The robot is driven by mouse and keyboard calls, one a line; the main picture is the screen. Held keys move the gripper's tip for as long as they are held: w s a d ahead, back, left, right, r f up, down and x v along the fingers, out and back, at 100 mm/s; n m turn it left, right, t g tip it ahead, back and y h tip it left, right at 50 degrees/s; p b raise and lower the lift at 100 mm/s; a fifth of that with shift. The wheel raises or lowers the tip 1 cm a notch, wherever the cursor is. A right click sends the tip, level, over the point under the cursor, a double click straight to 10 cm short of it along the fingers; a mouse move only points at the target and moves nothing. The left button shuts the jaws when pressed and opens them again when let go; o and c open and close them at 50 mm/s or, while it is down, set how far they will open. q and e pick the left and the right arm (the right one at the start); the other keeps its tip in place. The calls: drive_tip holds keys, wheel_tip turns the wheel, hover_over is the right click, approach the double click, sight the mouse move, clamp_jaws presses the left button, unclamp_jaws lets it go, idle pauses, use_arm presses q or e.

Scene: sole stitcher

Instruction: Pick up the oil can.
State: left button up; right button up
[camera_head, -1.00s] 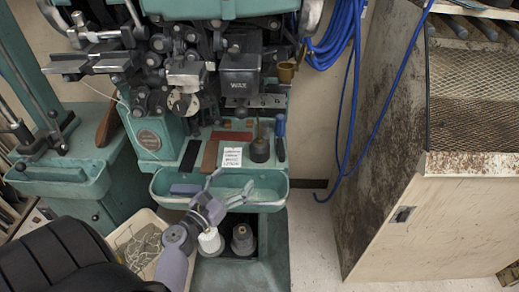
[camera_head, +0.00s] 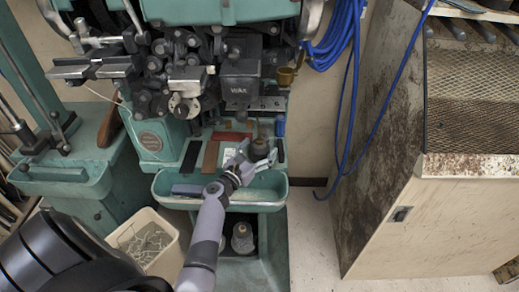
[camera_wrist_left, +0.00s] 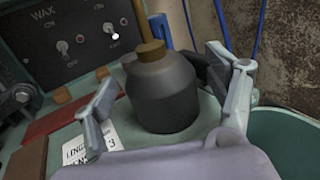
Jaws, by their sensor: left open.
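The oil can (camera_head: 261,146) is a dark grey, round-bodied can with a brass-coloured neck. It stands upright on the green machine's small shelf in the head view. In the left wrist view the oil can (camera_wrist_left: 163,92) fills the middle. My left gripper (camera_head: 259,158) is open just in front of it. In the wrist view one finger of the left gripper (camera_wrist_left: 168,95) is to the left of the can and the other to the right. I cannot tell whether either finger touches it. My right gripper is not in view.
A white printed card (camera_wrist_left: 92,147) lies left of the can, beside a red-brown strip (camera_wrist_left: 58,120). A blue-handled tool (camera_head: 280,126) stands right of the can. The green tray (camera_head: 270,190) is below the shelf. The WAX panel (camera_wrist_left: 75,45) rises behind.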

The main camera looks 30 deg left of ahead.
use_arm(q)
drive_tip(key=shift+w, duration=0.4)
drive_tip(key=shift+c, duration=0.3)
drive_tip(key=c, duration=1.1)
drive_tip(key=shift+c, duration=0.2)
